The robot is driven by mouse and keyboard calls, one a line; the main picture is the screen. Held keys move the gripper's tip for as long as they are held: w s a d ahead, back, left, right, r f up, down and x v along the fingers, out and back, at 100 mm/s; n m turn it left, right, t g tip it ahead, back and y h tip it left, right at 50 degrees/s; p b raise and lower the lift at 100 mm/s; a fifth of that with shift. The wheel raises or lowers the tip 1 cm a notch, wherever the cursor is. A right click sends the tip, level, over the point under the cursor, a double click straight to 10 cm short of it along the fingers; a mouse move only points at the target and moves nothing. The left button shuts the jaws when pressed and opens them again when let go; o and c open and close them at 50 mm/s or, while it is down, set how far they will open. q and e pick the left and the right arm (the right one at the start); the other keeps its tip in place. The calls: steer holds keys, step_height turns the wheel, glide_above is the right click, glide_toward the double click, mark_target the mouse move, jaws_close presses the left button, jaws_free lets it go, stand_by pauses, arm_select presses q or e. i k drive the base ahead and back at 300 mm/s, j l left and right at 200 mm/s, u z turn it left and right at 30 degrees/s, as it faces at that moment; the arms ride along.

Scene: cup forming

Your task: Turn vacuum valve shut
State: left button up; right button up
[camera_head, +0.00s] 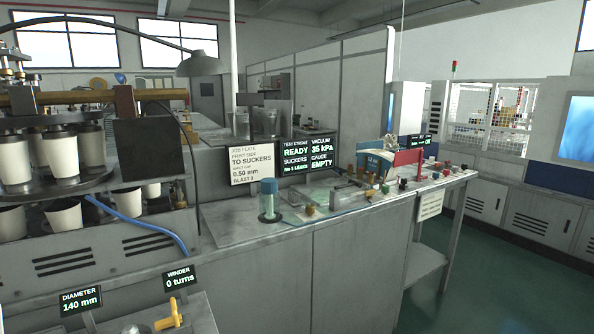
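Neither of my grippers shows in the head view. A dark display (308,157) stands at the back of the grey bench (235,228). It reads test stand READY, vacuum 35 kPa, suckers with a small line I cannot read surely, and gauge EMPTY. Several small fittings with brass, red and dark knobs sit on the bench to the right of a clear cylinder with a blue top (268,200). One brass-coloured knob (310,210) is near the front edge. I cannot tell which fitting is the vacuum valve, or its handle position.
A job plate sign (251,151) stands behind the cylinder. A blue box (374,162) and a red panel (408,158) stand farther right. At left is a machine with white cups (91,146). A yellow crank (169,314) is at lower left. Green floor (478,279) is clear at right.

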mark_target(369, 193)
steer(key=i+l, duration=0.1)
steer(key=l, duration=0.2)
steer(key=i+l+z, duration=0.15)
steer(key=l, duration=0.2)
steer(key=i+l, duration=0.1)
steer(key=l, duration=0.2)
steer(key=i+l+z, duration=0.15)
steer(key=i+z, duration=0.3)
steer(key=i, duration=0.75)
